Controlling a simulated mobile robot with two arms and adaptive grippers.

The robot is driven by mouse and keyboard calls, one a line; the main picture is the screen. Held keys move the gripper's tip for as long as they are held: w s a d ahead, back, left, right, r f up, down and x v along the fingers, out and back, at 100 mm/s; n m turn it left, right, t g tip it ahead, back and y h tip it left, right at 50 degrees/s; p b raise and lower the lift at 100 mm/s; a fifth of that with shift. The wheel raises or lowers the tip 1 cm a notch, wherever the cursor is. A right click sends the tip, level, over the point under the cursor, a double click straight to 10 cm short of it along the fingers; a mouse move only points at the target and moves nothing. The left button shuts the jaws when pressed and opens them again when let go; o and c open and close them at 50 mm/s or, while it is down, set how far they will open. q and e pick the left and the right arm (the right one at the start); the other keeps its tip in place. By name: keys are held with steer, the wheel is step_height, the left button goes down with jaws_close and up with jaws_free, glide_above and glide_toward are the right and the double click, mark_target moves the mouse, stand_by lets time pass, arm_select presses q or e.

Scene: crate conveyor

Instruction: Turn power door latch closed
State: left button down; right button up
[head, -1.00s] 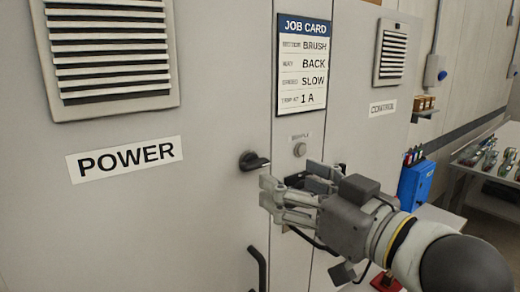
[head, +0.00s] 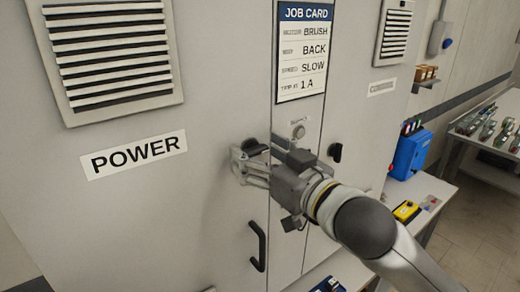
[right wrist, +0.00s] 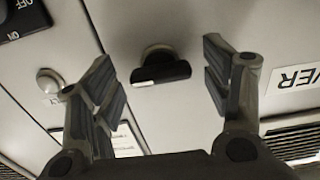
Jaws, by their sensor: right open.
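The power door latch (head: 253,147) is a black turn knob on the grey cabinet door, right of the POWER label (head: 133,154). In the right wrist view the latch (right wrist: 160,68) sits between and beyond my spread fingers, its bar lying roughly across that picture. My right gripper (head: 243,165) is open in front of the latch and partly hides it in the head view. I see no finger pressed on the latch, though contact is hard to judge. My left gripper is not in view.
A black door handle (head: 257,246) stands out below the latch. A small round button (head: 298,131) and a second black latch (head: 335,152) are to the right. A blue holder (head: 410,155) and a yellow box (head: 406,212) stand on a bench at right.

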steer(key=shift+c, duration=0.4)
steer(key=c, duration=0.9)
steer(key=shift+c, duration=0.2)
